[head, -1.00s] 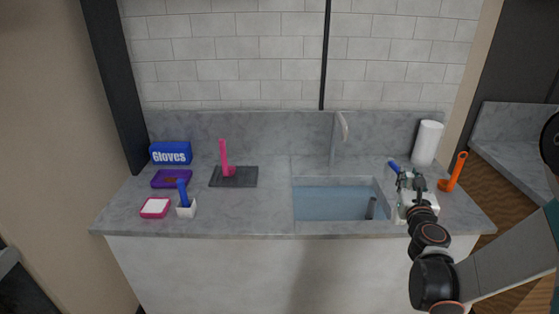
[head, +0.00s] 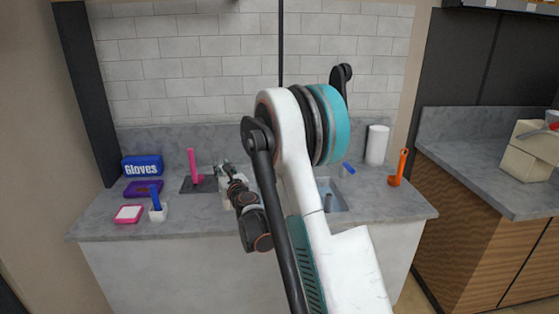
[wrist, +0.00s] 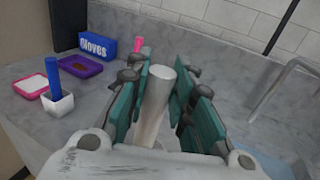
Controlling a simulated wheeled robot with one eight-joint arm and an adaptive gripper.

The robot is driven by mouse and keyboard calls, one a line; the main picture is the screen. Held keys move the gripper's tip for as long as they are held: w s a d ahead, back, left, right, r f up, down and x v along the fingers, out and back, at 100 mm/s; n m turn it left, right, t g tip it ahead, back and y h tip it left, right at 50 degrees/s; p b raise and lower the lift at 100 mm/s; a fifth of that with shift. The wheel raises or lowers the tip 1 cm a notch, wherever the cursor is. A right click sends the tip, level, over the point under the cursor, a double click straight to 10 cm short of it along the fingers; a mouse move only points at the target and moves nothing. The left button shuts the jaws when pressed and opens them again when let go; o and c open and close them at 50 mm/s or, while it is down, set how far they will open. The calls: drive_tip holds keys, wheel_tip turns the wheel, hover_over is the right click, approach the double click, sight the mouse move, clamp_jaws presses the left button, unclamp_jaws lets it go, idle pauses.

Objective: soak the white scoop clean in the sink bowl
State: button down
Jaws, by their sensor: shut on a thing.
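My gripper (wrist: 162,80) is shut on a pale whitish cylinder, apparently the handle of the white scoop (wrist: 153,112). Its lower part is hidden by the fingers and gripper body. In the head view my gripper (head: 222,172) is over the counter, left of the sink bowl and close to the dark mat.
A pink upright tool (head: 193,163) stands on the dark mat. At left are a blue Gloves box (head: 142,166), a purple tray (head: 138,189), a pink-rimmed dish (head: 128,214) and a blue-handled white cup (head: 157,212). A paper roll (head: 377,145) and orange tool (head: 399,167) stand right.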

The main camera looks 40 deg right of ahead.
drive_tip(key=d+f+m+g+h, duration=0.1)
drive_tip(key=d+f+h, duration=0.1)
drive_tip(key=d, duration=1.2)
drive_tip(key=d+f+m+h, duration=0.2)
drive_tip(key=d, duration=1.3)
wheel_tip(320, 180, down, 15)
drive_tip(key=b, duration=0.8)
drive_tip(key=shift+w+r, duration=0.15)
drive_tip(key=shift+a, duration=0.1)
drive_tip(key=shift+r, duration=0.1)
idle(1.5)
